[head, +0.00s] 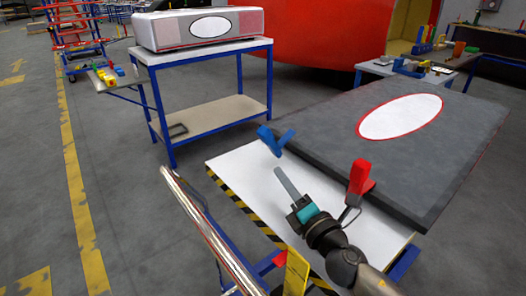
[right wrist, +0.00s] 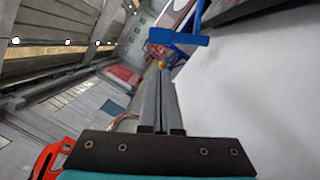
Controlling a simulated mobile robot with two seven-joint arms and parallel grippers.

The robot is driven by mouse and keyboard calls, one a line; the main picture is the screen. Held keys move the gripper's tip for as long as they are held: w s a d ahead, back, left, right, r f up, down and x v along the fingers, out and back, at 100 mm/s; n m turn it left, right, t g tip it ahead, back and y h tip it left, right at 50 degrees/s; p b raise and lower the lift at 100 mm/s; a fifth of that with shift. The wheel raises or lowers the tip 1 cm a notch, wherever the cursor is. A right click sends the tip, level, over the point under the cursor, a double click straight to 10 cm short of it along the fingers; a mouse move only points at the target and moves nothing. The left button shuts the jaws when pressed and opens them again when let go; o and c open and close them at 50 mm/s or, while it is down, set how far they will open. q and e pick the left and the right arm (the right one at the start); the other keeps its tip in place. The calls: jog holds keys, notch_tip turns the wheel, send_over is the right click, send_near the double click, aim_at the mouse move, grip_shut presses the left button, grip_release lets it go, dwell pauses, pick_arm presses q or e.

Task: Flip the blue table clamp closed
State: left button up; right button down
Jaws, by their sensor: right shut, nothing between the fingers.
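The blue table clamp (head: 276,140) is at the far left corner of the white table (head: 240,165), beside the dark grey panel. Its blue handle sticks out to both sides. In the right wrist view the blue clamp (right wrist: 180,38) is ahead of the fingertips, its wide blue bar lying across the view. My right gripper (head: 281,174) is shut and empty, over the white table just in front of the clamp, apart from it. In the right wrist view its fingers (right wrist: 159,75) lie together and point toward the clamp. My left gripper is not in view.
A red clamp (head: 361,178) stands upright at the panel's near edge, close to my right arm. The grey panel (head: 330,125) with a white oval covers most of the table. A blue-framed cart (head: 205,118) stands behind left. Free floor lies left.

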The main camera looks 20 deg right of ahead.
aim_at(271, 133)
jog(key=w, duration=0.5)
jog(key=w+a+r, duration=0.1)
jog(key=w, duration=0.2)
jog(key=shift+w+a+p, duration=0.1)
jog(key=shift+w+p, duration=0.2)
jog(key=shift+p, duration=0.05)
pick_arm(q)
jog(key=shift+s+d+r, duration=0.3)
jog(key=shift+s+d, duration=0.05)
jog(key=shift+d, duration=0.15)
pick_arm(e)
jog(key=shift+w+a+r, duration=0.1)
jog(key=shift+w, duration=0.5)
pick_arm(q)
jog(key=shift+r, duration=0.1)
